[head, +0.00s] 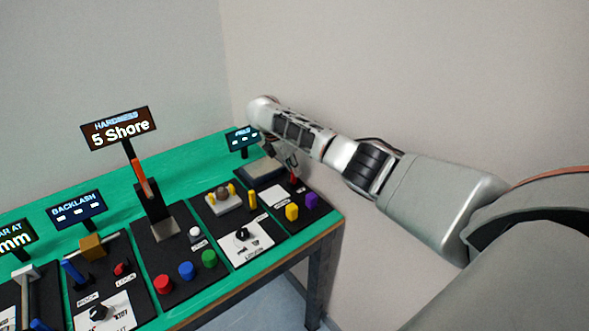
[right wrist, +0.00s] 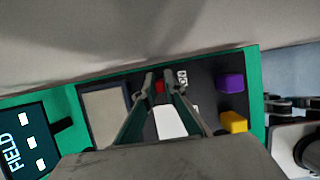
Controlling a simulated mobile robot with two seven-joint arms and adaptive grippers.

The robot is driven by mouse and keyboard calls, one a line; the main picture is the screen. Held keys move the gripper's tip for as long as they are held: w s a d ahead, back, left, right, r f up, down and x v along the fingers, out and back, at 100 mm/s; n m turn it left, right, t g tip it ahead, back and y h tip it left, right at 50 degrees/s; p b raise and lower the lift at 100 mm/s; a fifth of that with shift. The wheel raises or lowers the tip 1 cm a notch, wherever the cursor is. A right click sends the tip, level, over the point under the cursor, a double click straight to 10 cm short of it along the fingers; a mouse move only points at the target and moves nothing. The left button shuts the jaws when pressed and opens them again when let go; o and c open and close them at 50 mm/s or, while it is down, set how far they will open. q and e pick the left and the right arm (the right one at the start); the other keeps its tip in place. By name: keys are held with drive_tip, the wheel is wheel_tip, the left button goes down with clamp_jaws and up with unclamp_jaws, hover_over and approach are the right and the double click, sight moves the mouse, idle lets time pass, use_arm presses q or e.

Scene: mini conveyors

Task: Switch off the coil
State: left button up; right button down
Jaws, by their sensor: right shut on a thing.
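The station with the FIELD display (head: 243,138) stands at the far right end of the green bench. On its black panel is a small red switch (head: 293,179) beside a small white label that is too small to read surely. My right gripper (head: 291,170) reaches down to this switch. In the right wrist view its two fingertips (right wrist: 160,79) are shut on the red switch (right wrist: 160,87), which shows between them. The switch's base and exact tilt are hidden by the fingers. My left gripper is not in view.
A yellow block (head: 292,212) and a purple block (head: 311,200) stand on the same panel, near the bench's right edge. A grey plate (right wrist: 104,110) lies on the switch's other side. Stations with knobs, coloured buttons and a HARDNESS display (head: 118,129) fill the bench leftward.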

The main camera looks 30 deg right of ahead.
idle(0.3)
drive_tip(key=c, duration=2.1)
unclamp_jaws()
drive_tip(key=shift+c, duration=0.2)
drive_tip(key=v, duration=1.2)
drive_tip(key=shift+w, duration=0.15)
